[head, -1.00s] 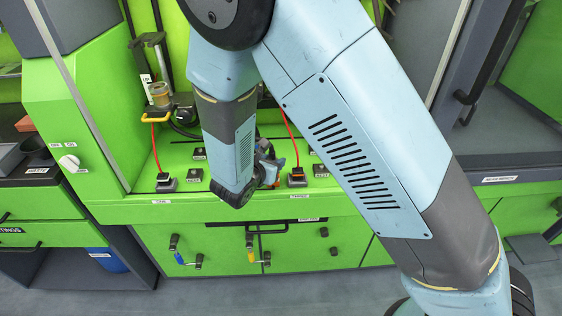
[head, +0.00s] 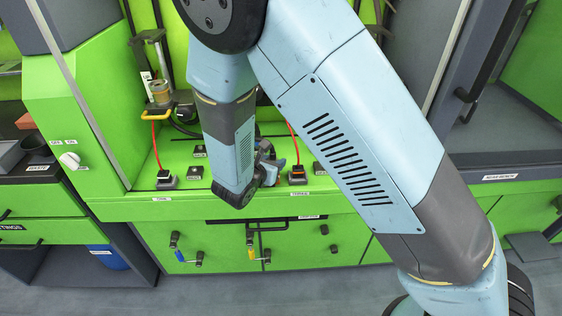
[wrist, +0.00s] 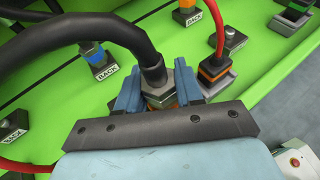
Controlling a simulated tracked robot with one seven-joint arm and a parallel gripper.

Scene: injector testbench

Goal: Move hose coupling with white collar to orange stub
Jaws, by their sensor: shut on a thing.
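My gripper (wrist: 160,88) has its two blue fingers shut on a hose coupling (wrist: 157,88) with a metal hex body. A thick black hose (wrist: 148,50) rises from its top. The fingers hide most of the coupling, and I cannot clearly make out a white collar. A little orange shows low between the fingers; I cannot tell if it is the orange stub under the coupling or how far the coupling is seated. In the head view my gripper (head: 268,166) is low over the green bench top, partly hidden behind my wrist.
A coupling with an orange band and red hose (wrist: 214,68) stands close to the right finger. A blue-banded stub (wrist: 93,52) stands to the left, by a BACK label. The green bench (head: 120,210) has an upright front face.

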